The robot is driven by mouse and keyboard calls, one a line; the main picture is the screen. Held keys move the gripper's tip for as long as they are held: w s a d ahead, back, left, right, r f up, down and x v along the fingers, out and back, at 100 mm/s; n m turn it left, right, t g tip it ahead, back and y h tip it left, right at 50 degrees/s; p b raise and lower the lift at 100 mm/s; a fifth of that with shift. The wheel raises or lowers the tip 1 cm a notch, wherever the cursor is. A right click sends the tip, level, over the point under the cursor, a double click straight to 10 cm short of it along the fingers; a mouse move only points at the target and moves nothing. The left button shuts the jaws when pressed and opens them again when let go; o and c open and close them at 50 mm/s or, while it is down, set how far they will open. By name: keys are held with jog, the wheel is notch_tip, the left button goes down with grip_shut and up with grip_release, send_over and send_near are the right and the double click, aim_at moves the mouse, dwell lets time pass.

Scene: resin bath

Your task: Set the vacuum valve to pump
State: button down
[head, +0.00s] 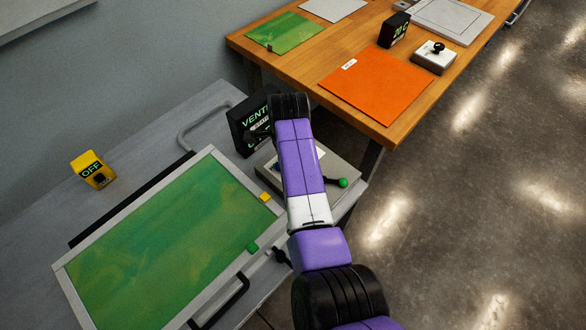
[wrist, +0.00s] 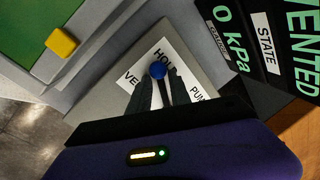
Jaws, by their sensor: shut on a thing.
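The vacuum valve (wrist: 104,82) is a grey box with a white label plate (wrist: 182,62), on which HOLD and parts of VENT and PUMP show in the wrist view. A blue ball knob (wrist: 158,70) sits just below HOLD. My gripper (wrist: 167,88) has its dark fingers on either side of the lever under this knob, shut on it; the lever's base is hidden. In the head view my arm covers the gripper and much of the valve. A black display (wrist: 262,40) beside it reads VENTED and 0 kPa; it also shows in the head view (head: 249,126).
A grey-framed green bath (head: 165,240) lies left of the valve, with a yellow OFF box (head: 93,170) beyond it. A green-knobbed lever (head: 342,183) shows right of my arm. A wooden table (head: 300,82) with an orange sheet (head: 375,88) stands behind. Floor at right is clear.

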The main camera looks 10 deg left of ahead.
jog(key=m+b, duration=0.1)
jog(key=w+a+m+b, duration=0.1)
jog(key=shift+w+f+m, duration=0.2)
jog(key=shift+w+m, duration=0.05)
jog(key=shift+m, duration=0.15)
jog(key=m+b, duration=0.1)
jog(key=w+m+b, duration=0.1)
jog(key=b, duration=0.1)
jog(key=w+m+h+b, duration=0.1)
jog(key=shift+a+m, duration=0.25)
jog(key=shift+m, duration=0.05)
jog(key=w+m+b, duration=0.1)
jog(key=m+b, duration=0.1)
jog(key=b, duration=0.1)
jog(key=w+m+h+b, duration=0.1)
jog(key=m+b, duration=0.1)
jog(key=b, duration=0.1)
jog(key=shift+w+d, duration=0.1)
jog(key=shift+w, duration=0.15)
jog(key=m+b, duration=0.1)
jog(key=w+m+b, duration=0.1)
jog(key=b, duration=0.1)
jog(key=shift+d+r, duration=0.15)
jog(key=shift+d, duration=0.1)
jog(key=shift+r, duration=0.1)
jog(key=c, duration=1.5)
grip_release()
jog(key=shift+r, duration=0.1)
